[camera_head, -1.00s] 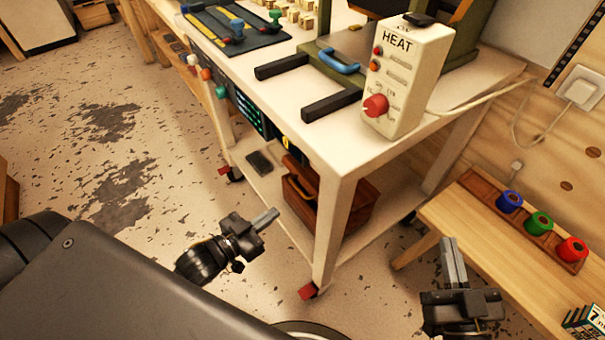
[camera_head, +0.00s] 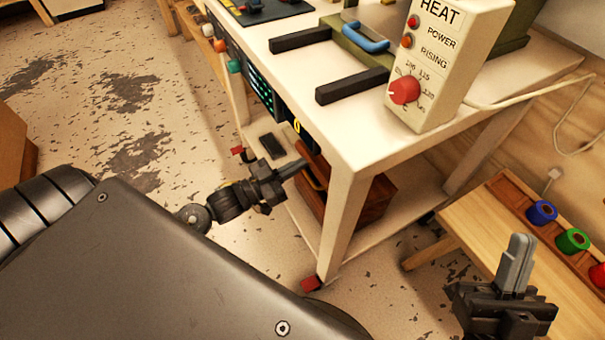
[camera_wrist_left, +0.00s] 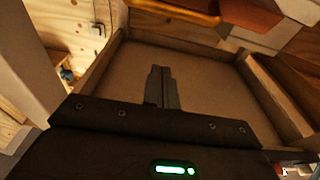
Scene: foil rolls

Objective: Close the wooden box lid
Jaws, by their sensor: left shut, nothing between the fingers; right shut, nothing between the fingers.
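The wooden box (camera_head: 373,203) stands on the lower shelf of the white cart. Its brown lid has a tan handle (camera_head: 318,178) and shows on the box's left side; the cart leg hides part of the box. My left gripper (camera_head: 297,168) is shut and empty, its tips close to the lid and handle; contact cannot be told. In the left wrist view its fingers (camera_wrist_left: 161,84) lie over a shallow wooden recess with raised rims (camera_wrist_left: 262,85), with an orange handle (camera_wrist_left: 175,10) beyond. My right gripper (camera_head: 516,258) is shut and empty, above the bench.
The white cart (camera_head: 345,215) has a near leg just right of my left gripper. A heat sealer control box (camera_head: 440,65) stands on its top. A wooden bench (camera_head: 465,215) with blue, green and red rolls is at the right. Open floor lies left.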

